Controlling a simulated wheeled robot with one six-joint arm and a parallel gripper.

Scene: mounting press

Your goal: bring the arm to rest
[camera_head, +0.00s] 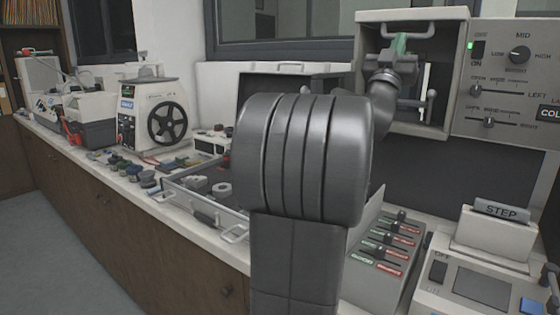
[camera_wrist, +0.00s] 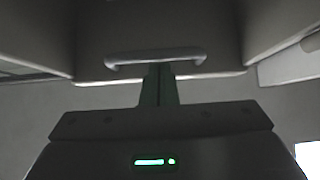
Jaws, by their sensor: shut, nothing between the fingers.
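My gripper (camera_wrist: 158,70) is shut and empty in the wrist view. Its narrow fingers stand together and point at a pale bar handle (camera_wrist: 200,54). The fingertips overlap the handle's lower edge in the picture; I cannot tell whether they touch. In the head view my arm reaches into an open grey cabinet (camera_head: 364,50) at upper right. The greenish gripper end (camera_head: 398,44) shows there just below the light handle (camera_head: 425,30). My large arm joint fills the middle of the head view and hides part of the bench.
A control panel (camera_head: 515,75) adjoins the cabinet on the right. Below stand a slider box (camera_head: 385,245) and a console with a STEP sign (camera_head: 502,211). A machine with a black handwheel (camera_head: 167,122) and a metal tray (camera_head: 205,208) occupy the bench. Floor is free at lower left.

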